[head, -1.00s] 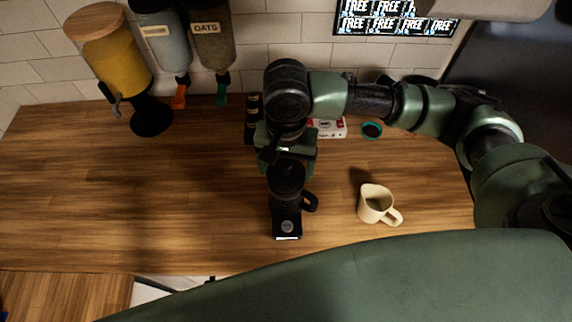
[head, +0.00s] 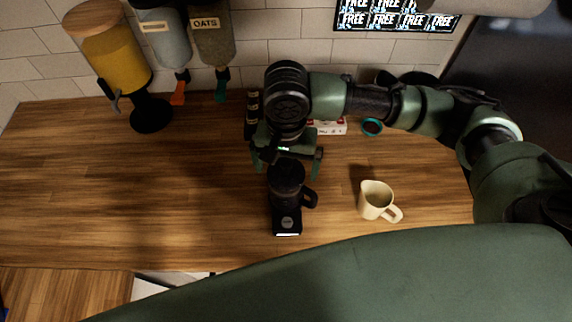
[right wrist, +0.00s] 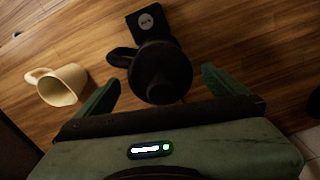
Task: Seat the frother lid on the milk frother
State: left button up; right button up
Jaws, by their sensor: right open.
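The black milk frother (head: 287,202) stands upright on the wooden counter, its handle to the right and its base with a round button toward me. It also shows in the right wrist view (right wrist: 140,50). The dark frother lid (head: 287,172) is on top of the frother; in the right wrist view the lid (right wrist: 161,75) covers the top. Black on black, I cannot tell whether it is fully down. My right gripper (head: 287,166) is open and empty, its fingers spread either side of the lid and apart from it. My left gripper is not in view.
Behind are a dark cylinder (head: 252,115), a red-and-white box (head: 330,127) and a small teal-rimmed round item (head: 372,127). Dispensers (head: 112,60) line the back left. The left counter is clear.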

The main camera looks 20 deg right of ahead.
aim_at(286, 163)
notch_tip(286, 163, up, 8)
jog(key=shift+f+b, duration=0.25)
jog(key=shift+b, duration=0.5)
jog(key=shift+f, duration=0.1)
